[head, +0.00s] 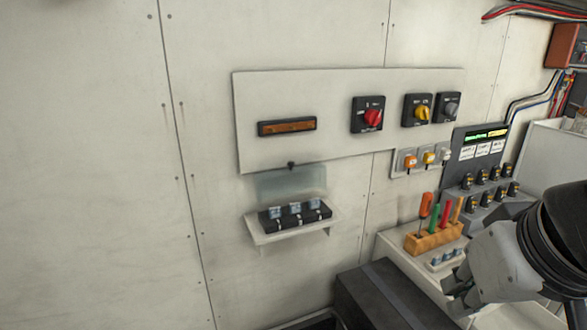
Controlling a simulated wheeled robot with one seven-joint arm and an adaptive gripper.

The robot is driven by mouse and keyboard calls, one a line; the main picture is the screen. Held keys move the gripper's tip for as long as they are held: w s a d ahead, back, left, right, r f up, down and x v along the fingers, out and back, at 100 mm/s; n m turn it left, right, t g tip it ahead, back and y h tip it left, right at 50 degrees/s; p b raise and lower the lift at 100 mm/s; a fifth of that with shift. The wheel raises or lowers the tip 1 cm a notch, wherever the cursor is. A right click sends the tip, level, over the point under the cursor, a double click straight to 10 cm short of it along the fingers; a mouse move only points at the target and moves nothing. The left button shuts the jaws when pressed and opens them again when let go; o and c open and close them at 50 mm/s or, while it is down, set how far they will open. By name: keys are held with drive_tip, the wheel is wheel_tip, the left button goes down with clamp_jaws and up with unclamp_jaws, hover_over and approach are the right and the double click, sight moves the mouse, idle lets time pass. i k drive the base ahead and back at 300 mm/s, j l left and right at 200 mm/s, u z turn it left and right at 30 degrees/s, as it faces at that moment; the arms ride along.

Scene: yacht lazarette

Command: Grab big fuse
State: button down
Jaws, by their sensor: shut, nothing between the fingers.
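A black block on a small white wall shelf (262,240) carries three fuse-like pieces with pale blue tops: a left one (275,212), a middle one (295,208) and a right one (315,204). A clear cover (290,183) is above them. Several small pale blue pieces (445,259) sit in a light holder on the bench at right. I cannot tell which piece is the big fuse. My gripper (457,296) is at lower right, close to the bench holder in the picture and well right of the shelf. It is shut and empty; my arm hides part of it.
A white wall panel (330,140) carries an orange-brown bar in a black frame (287,126) and a red rotary switch (372,116), with other switches. An orange block (435,238) with upright tools stands on the bench. A dark box (385,295) is below. The left wall is clear.

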sight(274, 212)
drive_tip(key=j+z, duration=0.35)
drive_tip(key=j, duration=1.65)
drive_tip(key=i, duration=0.05)
